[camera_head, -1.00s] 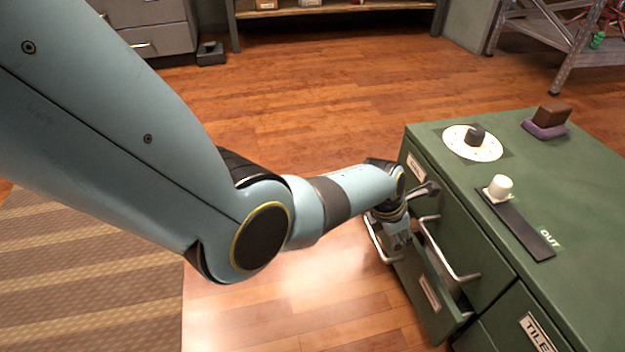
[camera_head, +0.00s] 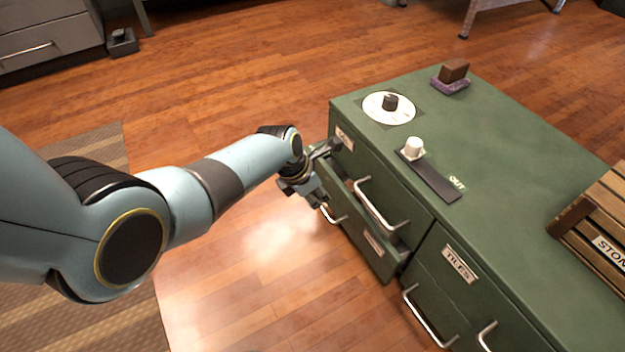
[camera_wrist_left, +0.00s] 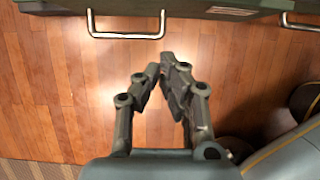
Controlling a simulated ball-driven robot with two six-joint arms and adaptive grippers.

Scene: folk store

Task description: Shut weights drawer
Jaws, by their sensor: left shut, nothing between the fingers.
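A green cabinet (camera_head: 500,165) stands at the right in the head view. One lower drawer (camera_head: 350,228) sticks out from its left column, with a gap above its front. I cannot read the label on its front, so I cannot confirm it is the weights drawer. My left gripper (camera_head: 322,203) is shut and empty beside this drawer's front, close to its bar handle (camera_head: 335,216). In the left wrist view, my gripper fingers (camera_wrist_left: 160,68) are together, just below a bar handle (camera_wrist_left: 125,35) on a green front. Whether they touch it is unclear. My right gripper is not in view.
On the cabinet top are a dial (camera_head: 389,106), a slider with a white knob (camera_head: 413,147), a brown block (camera_head: 454,71) and a wooden crate (camera_head: 570,215). A drawer labelled TILES (camera_head: 459,264) is beside the open one.

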